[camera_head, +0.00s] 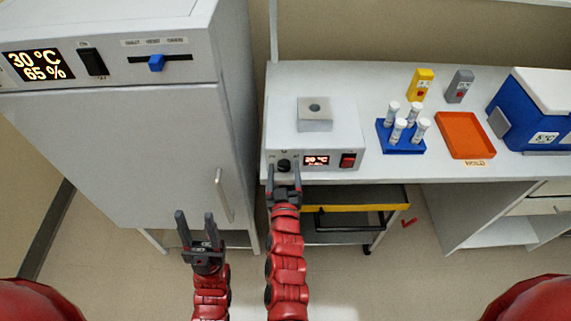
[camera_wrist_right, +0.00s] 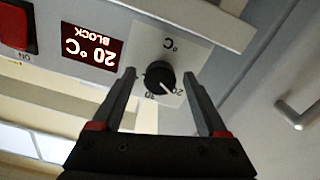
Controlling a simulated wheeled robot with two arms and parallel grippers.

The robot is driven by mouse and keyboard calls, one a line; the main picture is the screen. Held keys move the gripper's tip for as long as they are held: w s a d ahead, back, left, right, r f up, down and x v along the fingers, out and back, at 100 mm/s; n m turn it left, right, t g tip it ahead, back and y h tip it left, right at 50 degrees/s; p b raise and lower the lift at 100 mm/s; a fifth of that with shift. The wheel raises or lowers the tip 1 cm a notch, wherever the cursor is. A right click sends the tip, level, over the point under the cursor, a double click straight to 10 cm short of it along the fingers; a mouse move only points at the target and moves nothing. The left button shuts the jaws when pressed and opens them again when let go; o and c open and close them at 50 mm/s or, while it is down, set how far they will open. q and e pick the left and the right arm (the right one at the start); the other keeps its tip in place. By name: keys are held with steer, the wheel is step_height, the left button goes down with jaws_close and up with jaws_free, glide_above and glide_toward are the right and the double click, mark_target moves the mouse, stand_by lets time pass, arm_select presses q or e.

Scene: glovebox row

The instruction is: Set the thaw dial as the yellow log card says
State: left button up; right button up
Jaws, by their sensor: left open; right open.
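The thaw dial (camera_head: 284,164) is a black knob on the front of the white block heater (camera_head: 345,120). In the right wrist view, the dial (camera_wrist_right: 160,77) shows upside down, its white pointer near the 20 mark. The heater's display (camera_wrist_right: 91,48) reads 20 °C BLOCK. My right gripper (camera_wrist_right: 165,85) is open, its fingers on either side of the dial, with no clear contact. A yellow upright item (camera_head: 420,83) stands at the back of the bench; I cannot read it or tell whether it is the log card. My left gripper (camera_head: 196,219) is open and empty before the cabinet.
The tall cabinet (camera_head: 150,140) stands left of the bench, its display reading 30 °C and 65 %. A red switch (camera_head: 348,160) is right of the heater's display. A blue tube rack (camera_head: 385,133), grey item (camera_head: 460,85), orange tray (camera_head: 465,135) and blue cooler (camera_head: 525,115) are further right.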

steer(key=shift+s+r, duration=0.1)
jaws_close()
steer(key=shift+m, duration=0.3)
steer(key=shift+f+m+b, duration=0.2)
steer(key=shift+m+b, duration=0.55)
steer(key=shift+m, duration=0.25)
steer(key=m+b, duration=0.2)
steer(key=m, duration=0.2)
steer(key=m+b, duration=0.2)
steer(key=m, duration=0.3)
steer(key=shift+d+r+b, duration=0.1)
steer(key=shift+r+b, duration=0.05)
steer(key=shift+b, duration=0.2)
